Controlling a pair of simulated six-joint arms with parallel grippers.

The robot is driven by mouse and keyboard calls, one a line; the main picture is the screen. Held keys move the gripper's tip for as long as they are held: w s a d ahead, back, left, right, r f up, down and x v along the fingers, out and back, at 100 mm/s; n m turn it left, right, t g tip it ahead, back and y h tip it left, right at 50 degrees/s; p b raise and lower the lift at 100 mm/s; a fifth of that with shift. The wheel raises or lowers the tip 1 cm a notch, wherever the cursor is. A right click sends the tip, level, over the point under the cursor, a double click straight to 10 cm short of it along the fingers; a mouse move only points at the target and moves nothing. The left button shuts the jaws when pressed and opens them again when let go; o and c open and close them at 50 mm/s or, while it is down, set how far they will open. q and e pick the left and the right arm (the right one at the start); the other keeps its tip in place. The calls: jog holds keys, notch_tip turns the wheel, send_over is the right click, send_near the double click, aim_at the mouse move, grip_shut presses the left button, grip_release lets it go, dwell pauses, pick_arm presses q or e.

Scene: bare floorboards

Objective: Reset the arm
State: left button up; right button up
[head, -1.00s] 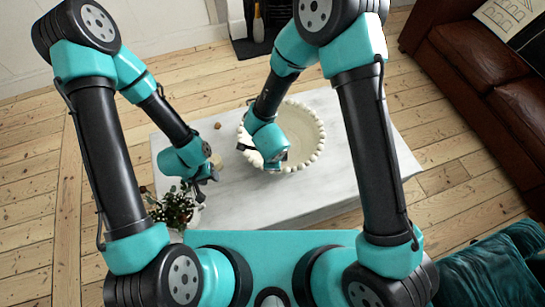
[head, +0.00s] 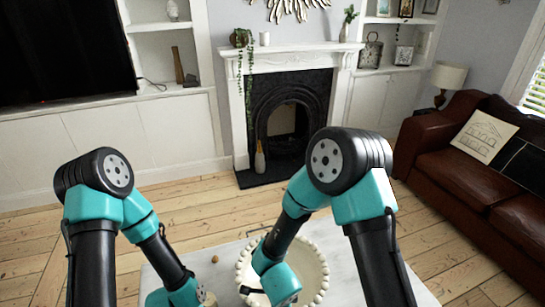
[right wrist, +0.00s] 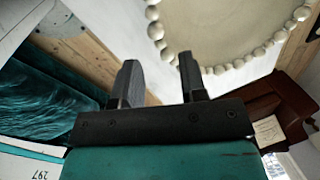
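Both of my teal and black arms rise from the bottom of the head view and bend down over the white table (head: 228,256). My right gripper (right wrist: 158,76) shows in the right wrist view with its two dark fingers apart and nothing between them. It is beside the cream bowl with a beaded rim (right wrist: 235,28). In the head view that bowl (head: 317,270) is partly hidden behind my right forearm. My left arm's wrist meets the bottom edge of the head view, and its gripper is outside the picture.
A small brown lump (head: 214,258) lies on the table left of the bowl. A brown leather sofa (head: 470,190) stands at the right. A fireplace (head: 288,120) is at the back. Open floorboards (head: 205,205) lie between table and fireplace.

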jog(key=s+d+f+n+g+y, duration=0.1)
jog(key=s+d+f+n+y, duration=0.1)
jog(key=d+n, duration=0.5)
jog(key=s+d+f+n+y, duration=0.1)
jog(key=d+f+n, duration=0.4)
jog(key=d, duration=0.8)
jog(key=s+n, duration=0.1)
jog(key=n, duration=0.2)
jog(key=shift+s+n+g+y, duration=0.2)
jog(key=shift+n+g+y, duration=0.1)
jog(key=shift+g+y, duration=0.1)
